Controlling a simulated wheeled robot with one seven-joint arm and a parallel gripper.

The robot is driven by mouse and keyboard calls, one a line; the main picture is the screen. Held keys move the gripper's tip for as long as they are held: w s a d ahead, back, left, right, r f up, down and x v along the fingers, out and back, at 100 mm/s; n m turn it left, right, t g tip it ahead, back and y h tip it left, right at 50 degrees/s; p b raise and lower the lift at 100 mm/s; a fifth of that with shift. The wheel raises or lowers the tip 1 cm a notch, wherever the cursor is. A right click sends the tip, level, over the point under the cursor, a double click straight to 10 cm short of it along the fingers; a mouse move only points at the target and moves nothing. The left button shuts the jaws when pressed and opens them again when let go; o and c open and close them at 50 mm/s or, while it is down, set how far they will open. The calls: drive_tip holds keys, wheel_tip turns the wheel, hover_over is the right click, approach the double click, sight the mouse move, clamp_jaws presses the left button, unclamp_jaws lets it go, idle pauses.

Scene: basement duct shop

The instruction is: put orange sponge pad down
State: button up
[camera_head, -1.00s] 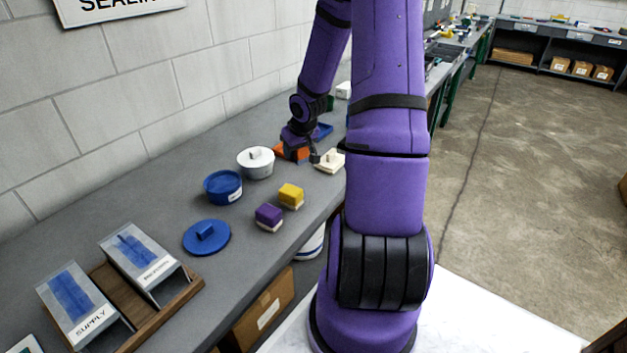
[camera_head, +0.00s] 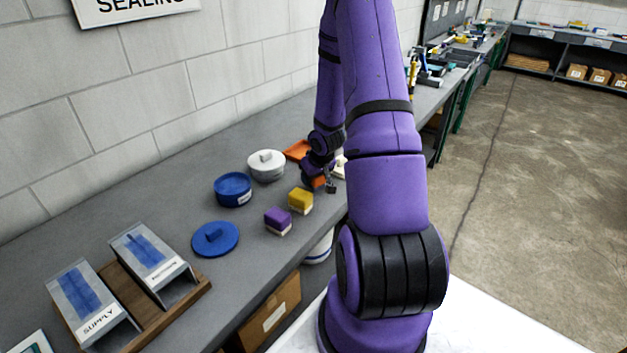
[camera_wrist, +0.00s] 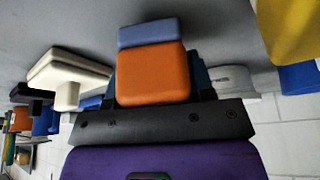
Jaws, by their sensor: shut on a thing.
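The orange sponge pad (camera_wrist: 152,76) has a grey-blue layer on its far side. My gripper (camera_head: 321,184) is shut on it, with dark fingers at its sides in the wrist view. In the head view the pad (camera_head: 318,182) shows only as a small orange patch under my wrist, low over the bench, right of the yellow sponge pad (camera_head: 300,200). I cannot tell whether it touches the bench. The purple sponge pad (camera_head: 278,220) sits beside the yellow one, toward the front left.
A cream lid (camera_wrist: 68,72) lies close to my gripper. Bare bench shows near the front edge.

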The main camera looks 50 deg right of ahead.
drive_tip(key=shift+f, duration=0.65)
drive_tip(key=shift+f, duration=0.1)
drive_tip(key=o, duration=0.9)
